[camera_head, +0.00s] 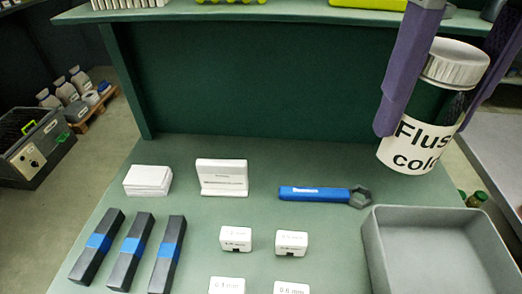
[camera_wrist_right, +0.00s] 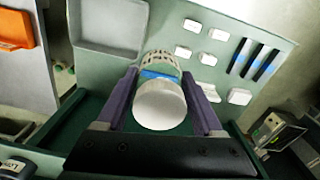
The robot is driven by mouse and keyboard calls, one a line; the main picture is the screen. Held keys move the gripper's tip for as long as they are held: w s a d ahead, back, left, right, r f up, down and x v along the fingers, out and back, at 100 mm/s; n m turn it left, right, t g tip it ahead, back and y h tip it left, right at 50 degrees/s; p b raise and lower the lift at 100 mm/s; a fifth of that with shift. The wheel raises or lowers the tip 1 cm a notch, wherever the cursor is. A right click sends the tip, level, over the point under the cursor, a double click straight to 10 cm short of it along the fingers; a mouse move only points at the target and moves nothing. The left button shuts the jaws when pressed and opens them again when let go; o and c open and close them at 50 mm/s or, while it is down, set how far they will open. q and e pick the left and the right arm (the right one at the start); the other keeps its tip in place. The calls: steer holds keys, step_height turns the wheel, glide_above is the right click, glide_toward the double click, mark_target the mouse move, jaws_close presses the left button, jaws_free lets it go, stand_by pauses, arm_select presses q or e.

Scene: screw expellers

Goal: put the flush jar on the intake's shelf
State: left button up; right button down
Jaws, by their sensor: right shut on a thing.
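The flush jar (camera_head: 418,145) has a white ribbed lid and a white label reading "Flus…" and "col…". It is at the upper right of the head view, a little tilted in the picture. My right gripper (camera_head: 430,118) is shut on it, with a purple finger on either side. In the right wrist view the jar's white lid (camera_wrist_right: 160,104) faces the camera between the fingers. The jar is held up above the bench, near the back right. I cannot tell which surface is the intake's shelf. My left gripper is not in view.
A green bench (camera_head: 200,215) holds a blue-handled wrench (camera_head: 315,194), a grey tray (camera_head: 371,245), white blocks (camera_head: 236,239), dark bars (camera_head: 133,240) and a white card stand (camera_head: 222,180). A raised green shelf (camera_head: 280,12) runs along the back. A grey surface (camera_head: 495,140) lies to the right.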

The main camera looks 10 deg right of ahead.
mark_target(392, 159)
steer(key=f+b, duration=0.5)
steer(key=w+f+b, duration=0.1)
steer(key=f+b, duration=0.1)
steer(key=shift+f, duration=0.2)
step_height(392, 159, down, 20)
steer(key=b, duration=0.6)
steer(key=shift+r, duration=0.2)
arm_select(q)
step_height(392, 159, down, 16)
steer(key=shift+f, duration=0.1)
arm_select(e)
steer(key=shift+c, duration=2.3)
jaws_free()
steer(key=shift+f, duration=0.1)
steer(key=o, duration=0.4)
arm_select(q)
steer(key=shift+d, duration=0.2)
arm_select(e)
steer(key=shift+o, duration=0.2)
